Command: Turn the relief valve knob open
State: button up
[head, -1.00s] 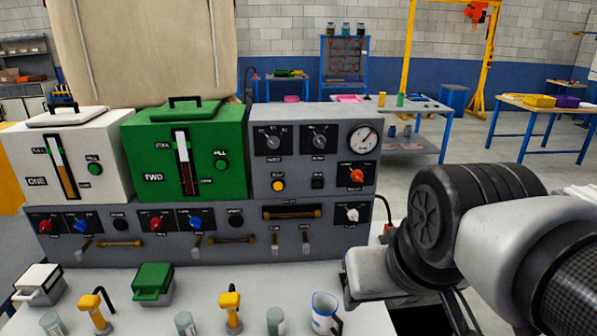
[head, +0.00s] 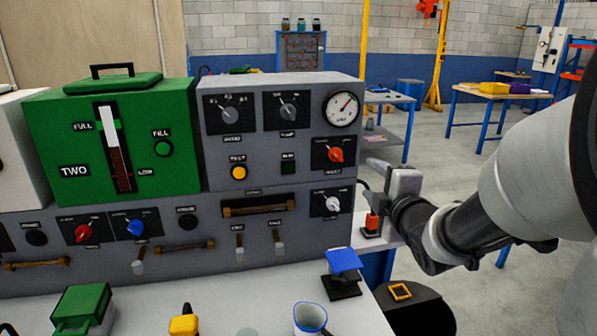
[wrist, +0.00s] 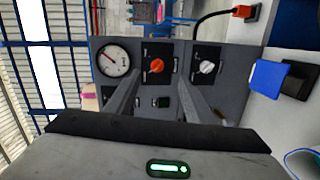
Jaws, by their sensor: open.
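The panel has an orange-red knob (head: 336,155) on a black plate under the round gauge (head: 341,108); its label is too small to read. A white knob (head: 332,203) sits on another black plate below it. My gripper (head: 376,180) is open and empty, just right of the panel's edge and apart from both knobs. In the wrist view the picture is turned on its side. There the orange-red knob (wrist: 156,66) shows beyond and between my open fingertips (wrist: 160,80), and the white knob (wrist: 207,67) lies right of them.
The green tank box (head: 60,150) stands left of the grey panel (head: 300,225). A red-orange item (head: 371,223) with a black cable is by the panel's right end. A blue-topped stand (head: 343,261) and a blue-rimmed jug (head: 309,317) stand in front. Open floor lies at right.

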notch_tip(320, 180, down, 2)
jog(key=n, duration=0.1)
jog(key=n+t+y, duration=0.1)
jog(key=y, duration=0.1)
send_near(338, 158)
jog(key=x, duration=0.9)
jog(key=shift+w+b, duration=0.25)
jog(key=shift+b, duration=0.15)
jog(key=c, duration=1.1)
jog(key=shift+o, duration=0.2)
